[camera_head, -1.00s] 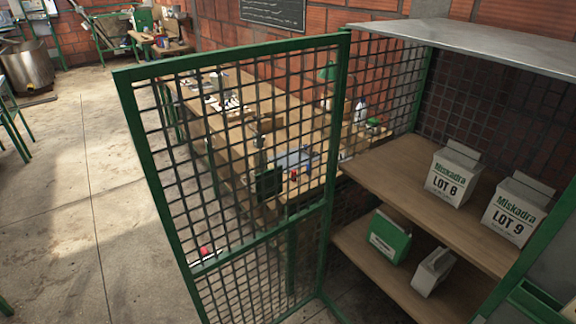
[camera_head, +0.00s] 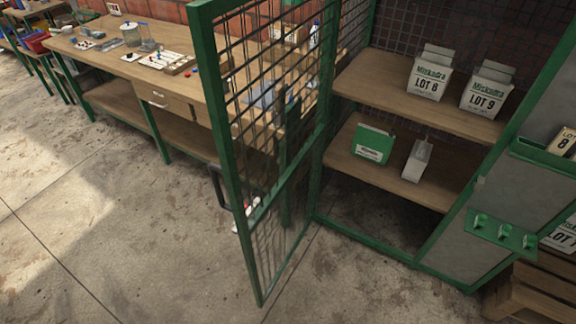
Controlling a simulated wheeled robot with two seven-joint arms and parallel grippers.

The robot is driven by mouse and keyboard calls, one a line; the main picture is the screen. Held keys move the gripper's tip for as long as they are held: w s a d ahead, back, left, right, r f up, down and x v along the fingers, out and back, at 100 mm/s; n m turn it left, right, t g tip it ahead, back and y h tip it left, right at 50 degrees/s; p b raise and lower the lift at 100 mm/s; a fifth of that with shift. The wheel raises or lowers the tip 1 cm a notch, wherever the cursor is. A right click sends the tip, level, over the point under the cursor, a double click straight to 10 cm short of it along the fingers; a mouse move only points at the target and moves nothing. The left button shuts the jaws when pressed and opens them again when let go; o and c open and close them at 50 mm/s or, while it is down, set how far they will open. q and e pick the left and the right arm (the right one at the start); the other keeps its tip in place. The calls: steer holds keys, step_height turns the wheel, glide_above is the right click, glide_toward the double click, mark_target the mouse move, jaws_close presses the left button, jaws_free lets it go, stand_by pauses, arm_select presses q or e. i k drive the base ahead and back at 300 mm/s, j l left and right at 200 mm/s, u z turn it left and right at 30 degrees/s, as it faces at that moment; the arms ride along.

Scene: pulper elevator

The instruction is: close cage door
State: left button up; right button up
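The cage door (camera_head: 222,110) is a green frame with dark wire mesh. It stands open, swung out toward me from the left side of the cage opening, and I see it at a steep angle. A dark handle (camera_head: 222,190) sticks out to the left near its free edge. The cage's wooden upper shelf (camera_head: 380,85) is exposed through the opening. Neither of my grippers is in view.
Two white lot bags (camera_head: 430,75) stand on the upper shelf; a green box (camera_head: 372,144) and a white scoop-like item (camera_head: 417,160) are below. A workbench (camera_head: 110,65) stands behind the door. A wooden crate (camera_head: 530,295) is at lower right. Floor (camera_head: 130,220) in front is clear.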

mark_target(200, 13)
steer(key=i+j+z, duration=0.2)
steer(key=j+z, duration=0.3)
steer(key=j, duration=0.45)
steer(key=j+z, duration=0.45)
steer(key=j, duration=0.5)
steer(key=k+j+z, duration=0.1)
steer(key=j+z, duration=0.4)
steer(key=j, duration=0.5)
steer(key=k+l, duration=0.1)
steer(key=k, duration=0.5)
steer(key=z, duration=0.05)
